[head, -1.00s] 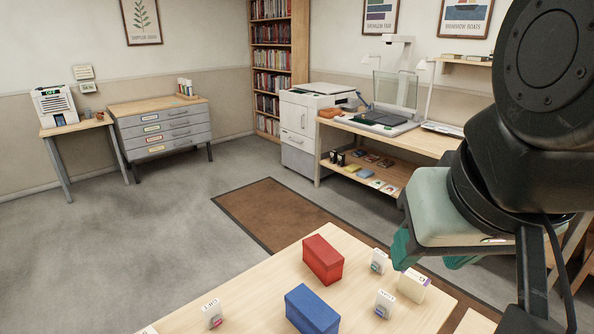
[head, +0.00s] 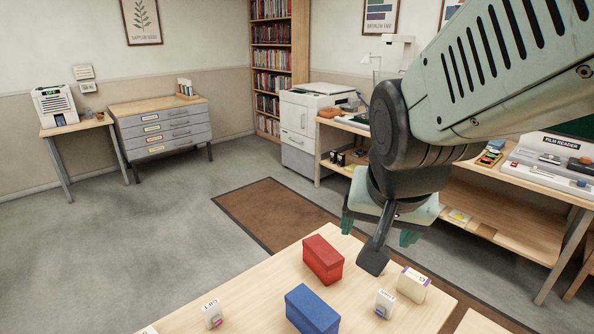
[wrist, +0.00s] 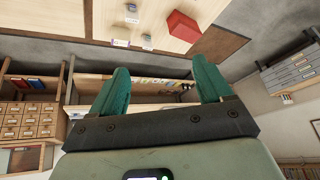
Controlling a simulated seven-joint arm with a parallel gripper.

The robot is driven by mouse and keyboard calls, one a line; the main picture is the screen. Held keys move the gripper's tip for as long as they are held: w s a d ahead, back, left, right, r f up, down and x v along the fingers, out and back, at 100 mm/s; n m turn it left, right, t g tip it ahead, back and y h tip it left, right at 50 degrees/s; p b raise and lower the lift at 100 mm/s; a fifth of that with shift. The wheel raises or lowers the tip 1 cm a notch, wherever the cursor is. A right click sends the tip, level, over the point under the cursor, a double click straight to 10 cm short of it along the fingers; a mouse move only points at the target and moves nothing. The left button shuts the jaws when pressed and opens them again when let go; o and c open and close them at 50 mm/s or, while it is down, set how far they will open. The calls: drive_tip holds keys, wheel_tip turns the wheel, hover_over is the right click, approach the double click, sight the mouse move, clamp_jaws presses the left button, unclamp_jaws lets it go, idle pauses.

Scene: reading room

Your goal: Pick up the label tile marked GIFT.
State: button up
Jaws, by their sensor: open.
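A small white label tile (head: 212,313) stands at the front left of the light wooden table (head: 262,290) in the head view. Its tilted lettering appears to read GIFT, and it has a pinkish lower part. My gripper (head: 378,231) is open and empty, well to the right of and beyond this tile, above the table's far edge. Its two teal fingers also show apart in the wrist view (wrist: 162,76), with nothing between them. I cannot make out the GIFT tile in the wrist view.
A red box (head: 323,259) and a blue box (head: 312,309) stand right of that tile. Another label tile (head: 384,303) and a cream box (head: 413,284) stand further right. A further small tile (wrist: 146,41) shows in the wrist view.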

drive_tip(key=w+a+f+m+y, duration=0.1)
drive_tip(key=w+a+f, duration=0.15)
drive_tip(key=f, duration=0.25)
drive_tip(key=w+a+f+m, duration=0.2)
drive_tip(key=w+f, duration=0.2)
drive_tip(key=f, duration=0.1)
drive_tip(key=m+t+y, duration=0.2)
drive_tip(key=m+y, duration=0.7)
drive_tip(key=m, duration=0.9)
approach(213, 311)
drive_tip(key=shift+w+f, duration=0.55)
drive_tip(key=shift+w, duration=0.1)
drive_tip(key=m, duration=0.1)
drive_tip(key=m+t, duration=0.1)
drive_tip(key=shift+a+f+m, duration=0.15)
drive_tip(key=shift+a+m, duration=0.15)
drive_tip(key=x, duration=0.5)
drive_tip(key=shift+w+a, duration=0.1)
drive_tip(key=shift+a, duration=0.25)
drive_tip(key=x, duration=0.5)
drive_tip(key=shift+s+a, duration=0.25)
drive_tip(key=shift+a, duration=0.05)
drive_tip(key=shift+c, duration=0.2)
